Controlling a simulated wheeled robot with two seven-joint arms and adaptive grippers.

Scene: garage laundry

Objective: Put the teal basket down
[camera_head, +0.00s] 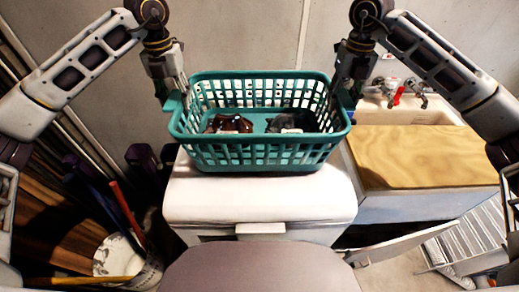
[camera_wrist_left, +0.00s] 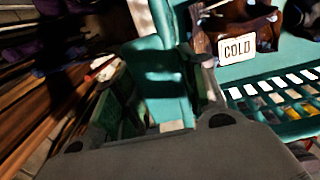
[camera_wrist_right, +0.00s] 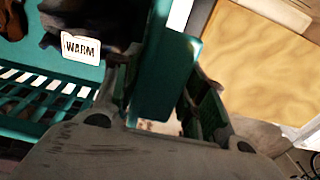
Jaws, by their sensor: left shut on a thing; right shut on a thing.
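The teal basket (camera_head: 262,155) is upright over the white lidded appliance (camera_head: 262,200) in the head view. I cannot tell whether its bottom touches the lid. My left gripper (camera_head: 176,97) is shut on its left rim, and my right gripper (camera_head: 346,95) is shut on its right rim. Inside lie a brown item (camera_head: 229,123) and a dark item (camera_head: 291,121). The left wrist view shows a "COLD" tag (camera_wrist_left: 237,47) by the brown item. The right wrist view shows a "WARM" tag (camera_wrist_right: 80,47) by the dark item.
A wooden board (camera_head: 425,157) lies beside a sink (camera_head: 400,112) with a red-handled tap (camera_head: 397,96) at the right. A white bucket (camera_head: 120,258) and leaning boards stand at the left. A drying rack (camera_head: 470,240) is at the lower right.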

